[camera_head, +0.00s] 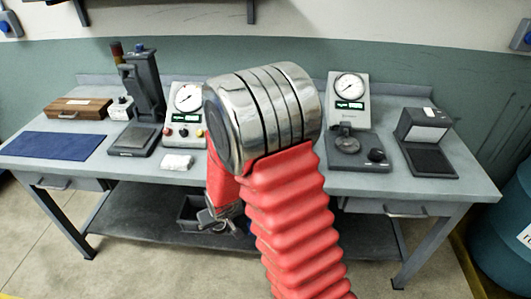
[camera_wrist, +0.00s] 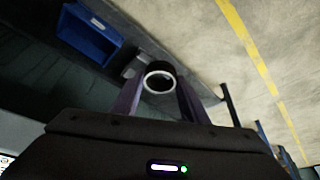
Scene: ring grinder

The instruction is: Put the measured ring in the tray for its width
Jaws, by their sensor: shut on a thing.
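My gripper (camera_wrist: 160,98) shows in the wrist view with its two dark fingers on either side of a metal ring (camera_wrist: 158,73). The ring is held at the fingertips, and its bright round rim and open bore face the camera. In the head view, my silver and red arm hides most of the gripper, and I cannot make out the ring there. A blue tray (camera_wrist: 88,36) shows at the upper left of the wrist view, apart from the gripper. I cannot read any width marking on it.
The grey workbench (camera_head: 290,185) carries a dial gauge (camera_head: 187,100), another dial gauge (camera_head: 349,88), a stand (camera_head: 145,85), a wooden box (camera_head: 78,108), a blue mat (camera_head: 52,146) and a dark display unit (camera_head: 425,125). A blue barrel (camera_head: 505,230) stands at right. A yellow floor line (camera_wrist: 250,50) crosses bare floor.

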